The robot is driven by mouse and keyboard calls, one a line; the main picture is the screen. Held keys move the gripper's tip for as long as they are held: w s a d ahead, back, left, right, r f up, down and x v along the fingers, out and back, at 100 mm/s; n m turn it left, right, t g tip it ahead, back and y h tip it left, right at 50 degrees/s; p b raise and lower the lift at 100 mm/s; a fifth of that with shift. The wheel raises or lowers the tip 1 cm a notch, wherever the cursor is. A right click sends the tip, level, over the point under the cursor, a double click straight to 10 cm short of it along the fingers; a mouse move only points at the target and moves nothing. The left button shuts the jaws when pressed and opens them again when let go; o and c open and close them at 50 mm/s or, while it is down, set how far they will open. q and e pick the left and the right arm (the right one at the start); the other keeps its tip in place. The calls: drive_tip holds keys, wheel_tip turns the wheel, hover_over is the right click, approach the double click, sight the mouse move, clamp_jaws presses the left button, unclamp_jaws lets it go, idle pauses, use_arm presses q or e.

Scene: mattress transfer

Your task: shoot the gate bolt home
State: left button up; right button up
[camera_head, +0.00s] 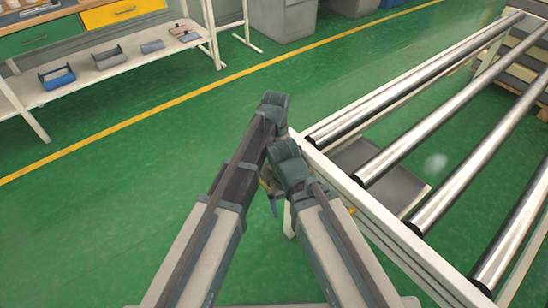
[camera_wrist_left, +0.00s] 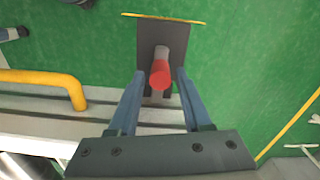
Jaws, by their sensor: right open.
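My left gripper (camera_wrist_left: 161,82) is open, with one blue finger on each side of the knob and a gap on both sides. I cannot tell how deep the knob sits between the fingers. In the head view the bolt is hidden behind my arms, and the left fingers are not clear. My right gripper (camera_head: 271,196) is open beside the corner of the roller frame, partly hidden by its own wrist.
A roller conveyor (camera_head: 385,222) with a pale frame fills the right side, close to my right arm. A yellow bar handle (camera_wrist_left: 45,80) is left of the bolt. A workbench (camera_head: 110,70) with small trays stands far left. Green floor between is clear.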

use_arm(q)
drive_tip(key=shift+o, duration=0.4)
drive_tip(key=shift+r, duration=0.15)
drive_tip(key=shift+r+p, duration=0.2)
drive_tip(key=shift+p, duration=0.1)
wheel_tip(320, 180, up, 13)
drive_tip(key=p, duration=1.3)
